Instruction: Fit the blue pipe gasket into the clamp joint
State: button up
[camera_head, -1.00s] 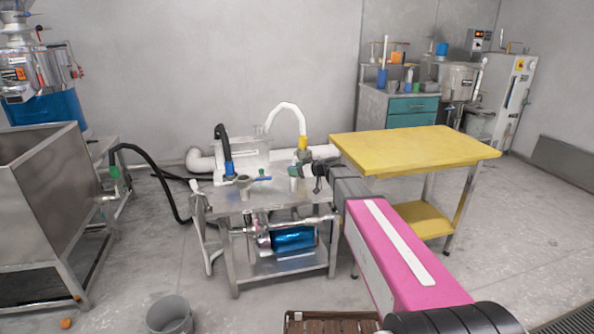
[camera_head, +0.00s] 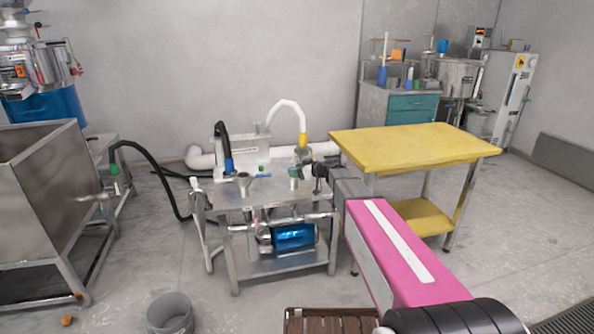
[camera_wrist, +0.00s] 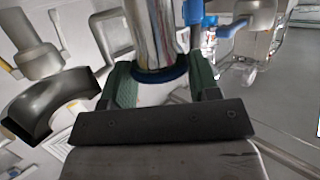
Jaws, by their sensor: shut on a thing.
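In the wrist view, the blue pipe gasket (camera_wrist: 162,77) shows as a dark blue ring between the green fingers of my gripper (camera_wrist: 163,88). The gripper is shut on it. A chrome pipe (camera_wrist: 153,30) stands right beyond the ring and appears to meet it; I cannot tell whether they touch or how well they line up. A pale surface shows just below the ring. In the head view, my gripper (camera_head: 312,171) is at the right side of the steel table (camera_head: 285,262), where the gasket is too small to make out. I cannot pick out the clamp joint with certainty.
The steel table carries a white pipe (camera_head: 285,103), a black hose (camera_head: 222,140), a funnel (camera_head: 244,182) and small blue and green parts (camera_head: 263,171). A yellow table (camera_head: 415,144) stands to the right. A steel bin (camera_head: 40,205) is at the left, a bucket (camera_head: 170,314) in front.

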jog(key=o, duration=1)
jog(key=shift+f, duration=0.1)
jog(key=v, duration=1)
jog(key=shift+s+d, duration=0.25)
jog(key=shift+d, duration=0.05)
jog(key=s+d+f+m+g+h, duration=0.2)
jog(key=s+d+f+m+h, duration=0.2)
jog(key=s, duration=0.5)
jog(key=s+d+f+m+g+h, duration=0.2)
jog(key=s+d+f+m+h, duration=0.2)
jog(key=s+f, duration=0.3)
jog(key=s+d+f+m+g+h, duration=0.3)
jog(key=s+d+f+m+h, duration=0.1)
jog(key=s, duration=0.8)
jog(key=shift+d+f+h, duration=0.2)
jog(key=shift+d+f, duration=0.05)
jog(key=shift+f, duration=0.3)
jog(key=shift+d+f+h, duration=0.2)
jog(key=shift+d+f, duration=0.05)
jog(key=shift+f, duration=0.3)
